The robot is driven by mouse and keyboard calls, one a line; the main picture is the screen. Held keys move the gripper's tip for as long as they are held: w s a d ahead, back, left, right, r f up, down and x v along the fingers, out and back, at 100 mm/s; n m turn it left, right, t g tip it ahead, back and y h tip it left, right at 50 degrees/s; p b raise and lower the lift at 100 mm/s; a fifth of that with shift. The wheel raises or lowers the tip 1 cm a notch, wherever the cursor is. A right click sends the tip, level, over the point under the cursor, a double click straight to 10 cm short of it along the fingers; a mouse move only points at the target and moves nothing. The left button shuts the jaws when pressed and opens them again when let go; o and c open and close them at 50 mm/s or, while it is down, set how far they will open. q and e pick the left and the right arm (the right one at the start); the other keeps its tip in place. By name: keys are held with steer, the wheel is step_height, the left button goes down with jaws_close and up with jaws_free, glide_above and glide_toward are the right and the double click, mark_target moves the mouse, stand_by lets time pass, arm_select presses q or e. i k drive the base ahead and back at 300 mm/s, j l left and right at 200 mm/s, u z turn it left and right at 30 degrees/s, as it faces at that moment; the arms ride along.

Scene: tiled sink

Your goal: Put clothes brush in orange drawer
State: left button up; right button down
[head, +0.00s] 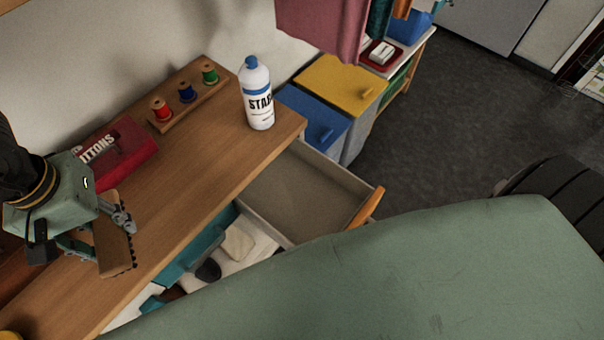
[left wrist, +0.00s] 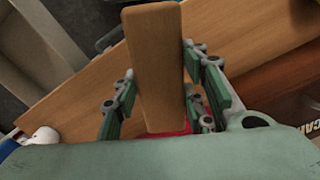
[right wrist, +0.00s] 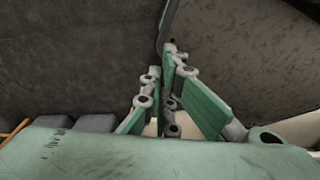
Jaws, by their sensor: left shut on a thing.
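The clothes brush (head: 113,247) has a flat wooden back and dark bristles along one edge. My left gripper (head: 115,222) is shut on it above the left part of the wooden counter. In the left wrist view the wooden back of the brush (left wrist: 155,65) stands between the two fingers (left wrist: 157,95). The orange drawer (head: 305,195) is pulled open below the counter. Its orange front (head: 366,207) faces right, and the part of its inside that shows looks empty. My right gripper (right wrist: 162,75) shows only in the right wrist view, with its fingertips together and nothing seen between them.
On the counter (head: 215,140) stand a white spray starch bottle (head: 259,95), a rack of thread spools (head: 187,97) and a red buttons box (head: 117,152). A teal drawer (head: 195,252) with things inside is also open. Blue (head: 318,118) and yellow (head: 342,84) bins stand beyond.

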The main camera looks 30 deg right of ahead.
mark_target(310, 210)
steer(key=j+z, duration=0.15)
steer(key=z, duration=0.25)
steer(key=j+z, duration=0.15)
steer(key=z, duration=0.2)
steer(key=j+z, duration=0.15)
steer(key=z, duration=0.25)
steer(key=j+z, duration=0.1)
steer(key=z, duration=0.3)
steer(key=k+j, duration=0.2)
steer(key=j+z, duration=0.05)
steer(key=j, duration=0.05)
